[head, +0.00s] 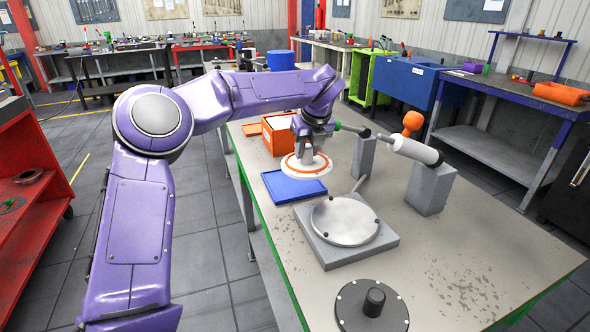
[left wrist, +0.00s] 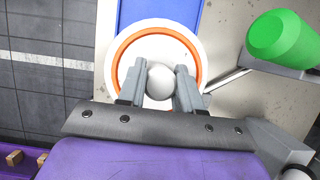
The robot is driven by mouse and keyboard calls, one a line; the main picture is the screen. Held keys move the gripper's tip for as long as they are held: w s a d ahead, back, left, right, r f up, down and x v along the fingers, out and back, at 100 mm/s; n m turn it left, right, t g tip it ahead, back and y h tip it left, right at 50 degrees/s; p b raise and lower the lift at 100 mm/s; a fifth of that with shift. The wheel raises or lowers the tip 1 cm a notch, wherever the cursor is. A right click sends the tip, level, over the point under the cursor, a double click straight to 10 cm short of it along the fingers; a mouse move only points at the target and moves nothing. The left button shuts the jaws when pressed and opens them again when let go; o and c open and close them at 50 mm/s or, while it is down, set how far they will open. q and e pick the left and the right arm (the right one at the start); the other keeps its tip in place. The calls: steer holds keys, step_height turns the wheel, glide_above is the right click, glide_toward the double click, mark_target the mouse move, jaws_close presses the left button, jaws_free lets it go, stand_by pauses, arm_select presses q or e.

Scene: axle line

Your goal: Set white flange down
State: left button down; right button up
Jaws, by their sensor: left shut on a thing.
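The white flange (head: 294,172) has an orange ring and a rounded hub. My left gripper (head: 307,157) is shut on its hub from above. In the left wrist view the flange (left wrist: 120,42) shows between the two grey fingers (left wrist: 160,82). In the head view it is beside the far edge of the blue tray (head: 285,193), partly overlapping it in the picture. I cannot tell whether it touches the table (head: 425,255). My right gripper is not in view.
A grey fixture with a round metal plate (head: 345,220) stands nearer on the table, and a dark flange (head: 350,312) lies in front. An orange bin (head: 280,135) is behind the gripper.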

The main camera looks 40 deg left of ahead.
arm_select(q)
steer(key=a, duration=0.1)
steer(key=w+a+f+p, duration=0.1)
steer(key=a, duration=0.1)
steer(key=w+a, duration=0.1)
steer(key=shift+a+f+p, duration=0.25)
steer(key=shift+p, duration=0.15)
steer(key=a+f, duration=0.1)
steer(key=f, duration=0.1)
steer(key=w+a+f+p, duration=0.1)
steer(key=f, duration=0.1)
steer(key=w+a+f, duration=0.1)
steer(key=a+f, duration=0.1)
steer(key=shift+a+f+p, duration=0.1)
steer(key=shift+p, duration=0.2)
step_height(320, 180, down, 2)
steer(key=shift+f+p, duration=0.15)
steer(key=shift+p, duration=0.55)
steer(key=shift+f, duration=0.45)
steer(key=c, duration=0.8)
jaws_free()
steer(key=shift+s+f, duration=0.1)
steer(key=shift+o, duration=0.2)
